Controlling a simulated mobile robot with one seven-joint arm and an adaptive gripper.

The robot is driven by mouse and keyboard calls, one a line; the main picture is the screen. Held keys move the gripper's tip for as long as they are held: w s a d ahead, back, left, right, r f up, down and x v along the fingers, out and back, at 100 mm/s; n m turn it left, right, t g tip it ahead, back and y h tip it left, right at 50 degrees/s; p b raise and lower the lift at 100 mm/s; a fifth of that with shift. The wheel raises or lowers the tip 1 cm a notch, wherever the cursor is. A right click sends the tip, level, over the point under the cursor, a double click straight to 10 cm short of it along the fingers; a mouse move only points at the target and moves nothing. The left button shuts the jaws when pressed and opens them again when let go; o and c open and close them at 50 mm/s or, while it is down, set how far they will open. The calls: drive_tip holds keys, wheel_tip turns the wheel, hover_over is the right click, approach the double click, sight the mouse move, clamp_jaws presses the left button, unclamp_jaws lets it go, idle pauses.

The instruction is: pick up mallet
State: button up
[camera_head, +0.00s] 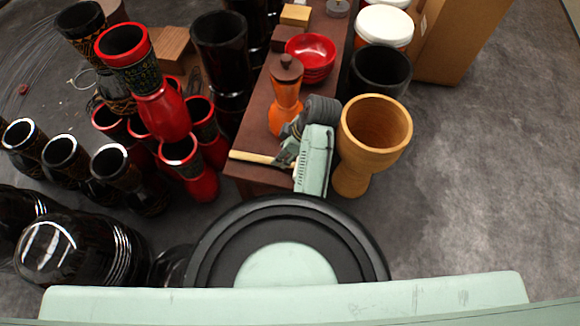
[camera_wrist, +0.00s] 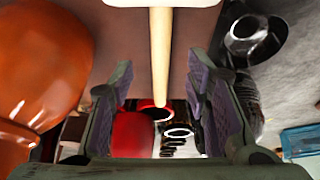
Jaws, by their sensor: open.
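The mallet has a pale wooden handle (camera_head: 252,157) that lies across the near end of the brown table, its tip reaching the left edge. In the wrist view the handle (camera_wrist: 160,55) runs down from the top, and a white part at its upper end, seemingly the head, is cut off by the frame. My gripper (camera_head: 285,154) is low over the table end, at the right part of the handle. In the wrist view my gripper (camera_wrist: 157,100) is open, its two fingers on either side of the handle's line. Whether they touch it cannot be told. My arm hides the head in the head view.
An orange grinder-shaped object (camera_head: 286,108) stands close behind my gripper. A wooden goblet drum (camera_head: 372,125) stands right of my arm. Red bowls (camera_head: 311,52) sit farther back on the table (camera_head: 255,120). Several red and black drums (camera_head: 180,155) crowd the floor left.

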sight(269, 160)
drive_tip(key=shift+d+b+x, duration=0.2)
drive_tip(key=shift+b+x, duration=0.8)
drive_tip(key=shift+x, duration=1.8)
drive_tip(key=shift+s+f, duration=0.1)
drive_tip(key=shift+s, duration=0.05)
drive_tip(key=shift+c, duration=0.5)
clamp_jaws()
